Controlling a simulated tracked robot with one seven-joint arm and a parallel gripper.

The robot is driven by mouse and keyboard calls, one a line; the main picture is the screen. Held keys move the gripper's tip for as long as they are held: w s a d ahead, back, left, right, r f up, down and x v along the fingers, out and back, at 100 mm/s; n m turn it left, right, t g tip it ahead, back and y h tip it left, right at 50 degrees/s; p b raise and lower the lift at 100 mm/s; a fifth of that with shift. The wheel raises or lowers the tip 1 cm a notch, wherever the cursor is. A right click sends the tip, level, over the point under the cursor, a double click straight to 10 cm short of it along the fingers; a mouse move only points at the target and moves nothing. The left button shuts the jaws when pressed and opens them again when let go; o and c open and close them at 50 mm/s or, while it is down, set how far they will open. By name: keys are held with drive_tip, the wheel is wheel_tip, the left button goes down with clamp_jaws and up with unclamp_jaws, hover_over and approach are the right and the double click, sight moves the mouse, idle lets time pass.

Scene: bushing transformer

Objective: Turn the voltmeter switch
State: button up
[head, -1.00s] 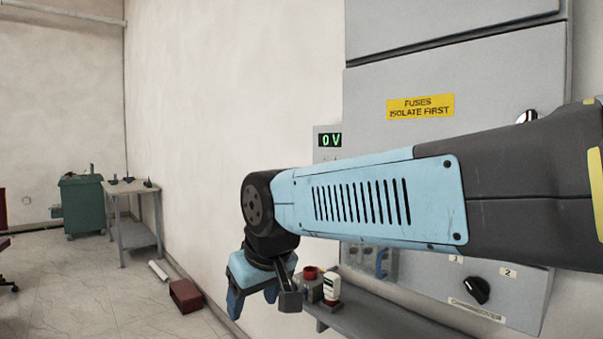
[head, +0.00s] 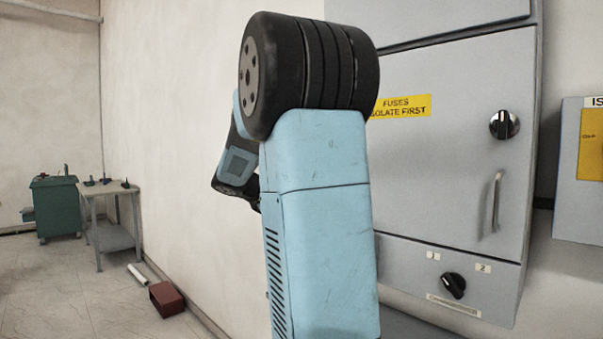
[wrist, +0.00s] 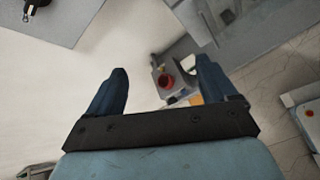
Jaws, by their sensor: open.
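The voltmeter and its switch do not show in the head view; my raised arm covers the wall beside the grey cabinet, where the green 0 V display was earlier. In the wrist view my gripper (wrist: 161,66) is open, with two blue fingers apart and nothing held. A red round container (wrist: 166,81) on a grey surface shows beyond the gap between the fingers. A black knob (wrist: 32,6) on a grey panel is at the top left; I cannot tell which knob it is. The fingers are hidden in the head view.
The grey cabinet (head: 450,190) has a yellow fuses label (head: 402,106), a black door knob (head: 504,124), a handle (head: 494,202) and a lower 1-2 knob (head: 454,285). A red box (head: 167,298) lies on the floor. A table (head: 110,190) and green cabinet (head: 55,208) stand left.

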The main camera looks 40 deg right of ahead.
drive_tip(key=w+d+r+n+h, duration=0.3)
drive_tip(key=w+r+n+h, duration=0.3)
drive_tip(key=w+r, duration=0.35)
drive_tip(key=w+d, duration=0.1)
drive_tip(key=d, duration=1.2)
drive_tip(key=shift+w+f, duration=0.15)
drive_tip(key=shift+f, duration=0.1)
drive_tip(key=c, duration=1.1)
